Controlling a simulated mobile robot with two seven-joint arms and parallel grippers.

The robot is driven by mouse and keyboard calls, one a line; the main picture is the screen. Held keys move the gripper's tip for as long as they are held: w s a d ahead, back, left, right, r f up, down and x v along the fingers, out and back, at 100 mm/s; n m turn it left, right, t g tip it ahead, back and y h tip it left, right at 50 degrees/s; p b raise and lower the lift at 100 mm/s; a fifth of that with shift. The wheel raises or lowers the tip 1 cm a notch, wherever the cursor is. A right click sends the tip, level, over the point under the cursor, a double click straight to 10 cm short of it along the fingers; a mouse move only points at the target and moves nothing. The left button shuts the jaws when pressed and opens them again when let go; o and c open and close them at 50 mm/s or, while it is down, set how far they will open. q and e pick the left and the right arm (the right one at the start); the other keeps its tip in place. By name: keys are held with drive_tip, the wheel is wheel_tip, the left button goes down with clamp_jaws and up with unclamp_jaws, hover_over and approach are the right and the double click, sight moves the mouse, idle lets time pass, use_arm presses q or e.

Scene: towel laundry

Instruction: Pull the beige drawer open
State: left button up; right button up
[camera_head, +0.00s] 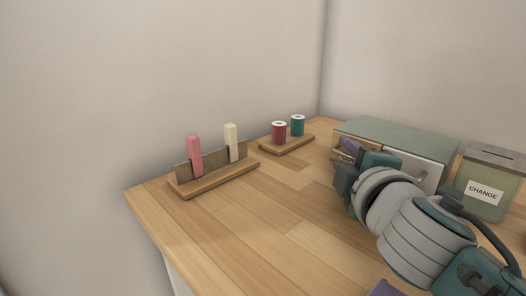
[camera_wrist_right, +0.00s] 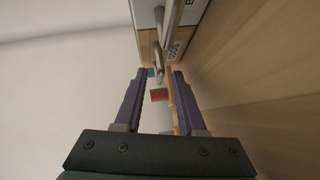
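The beige drawer (camera_head: 341,153) is the left front in a green-topped cabinet (camera_head: 392,135). In the head view my right gripper (camera_head: 350,147) is in front of it and hides part of it. In the right wrist view the beige front (camera_wrist_right: 147,44) carries a dark-lettered label and a metal bar handle (camera_wrist_right: 158,64). The right gripper (camera_wrist_right: 157,76) is open, its purple fingers apart. The handle's near end lies around the gap between the fingertips; contact cannot be told. A purple tip at the head view's bottom edge looks like my left gripper (camera_head: 383,288).
A white drawer (camera_head: 415,171) sits right of the beige one. A green CHANGE box (camera_head: 490,182) stands further right. Red (camera_head: 279,133) and teal (camera_head: 297,125) spools stand on a wooden base behind left. A rack (camera_head: 214,177) holds pink and cream pieces. The table's middle is clear.

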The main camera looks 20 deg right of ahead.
clamp_jaws()
idle(1.4)
